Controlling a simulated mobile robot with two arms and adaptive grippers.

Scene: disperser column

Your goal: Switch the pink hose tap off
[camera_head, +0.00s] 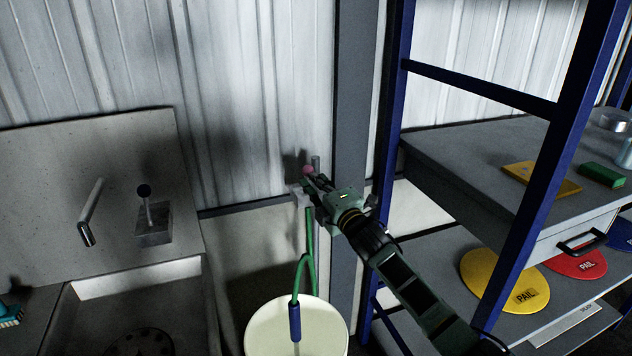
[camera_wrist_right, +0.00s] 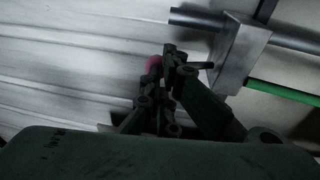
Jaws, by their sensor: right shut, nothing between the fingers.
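The pink tap knob (camera_head: 308,170) is on the hose tap by the wall, beside the grey post. In the right wrist view the pink knob (camera_wrist_right: 154,64) shows partly behind my fingers. My right gripper (camera_head: 318,180) is shut and empty, its fingertips right at the knob; I cannot tell whether they touch it. It also fills the lower middle of the right wrist view (camera_wrist_right: 168,60). The grey tap block (camera_wrist_right: 238,50) is to the right of the fingers there. A green hose (camera_head: 309,235) hangs from the tap into a pail. My left gripper is not in view.
The cream pail (camera_head: 260,325) stands below the tap, with the blue hose nozzle (camera_head: 295,322) over it. A sink (camera_head: 75,300) with a faucet (camera_head: 90,212) is at left. A blue-framed shelf (camera_head: 540,175) with colored lids is at right, close to my right arm.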

